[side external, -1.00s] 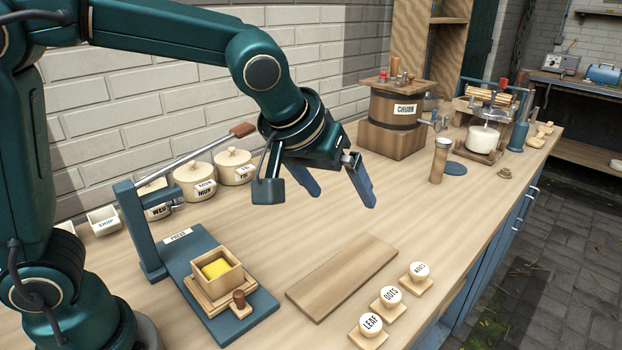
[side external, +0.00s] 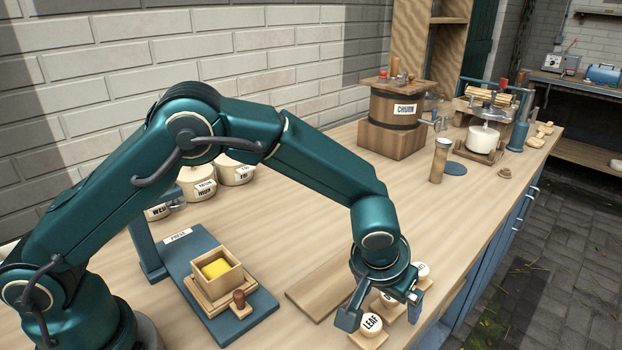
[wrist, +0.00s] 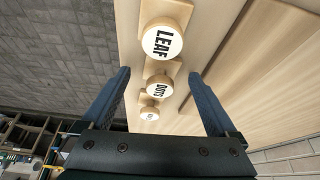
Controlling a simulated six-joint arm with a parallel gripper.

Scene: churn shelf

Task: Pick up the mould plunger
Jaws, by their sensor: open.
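No label in view names the mould plunger. A small upright piece with a brown wooden knob (side external: 239,299) stands on the press base, beside the mould box (side external: 216,270) with a yellow block in it. Three round white-topped stamps on wooden blocks stand at the front: LEAF (side external: 371,326), DOTS (side external: 388,299) and a third (side external: 422,270), partly hidden by my gripper. My gripper (side external: 382,311) is low over this row, open and empty. In the wrist view, the DOTS stamp (wrist: 159,87) lies between its fingers (wrist: 158,76), and LEAF (wrist: 163,42) lies beyond the fingertips.
A flat wooden board (side external: 322,286) lies beside the stamps. The blue press (side external: 195,258) is left of it, with lidded pots (side external: 197,184) behind. The churn (side external: 394,120) stands at the back. The bench middle is clear; its front edge is close to the stamps.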

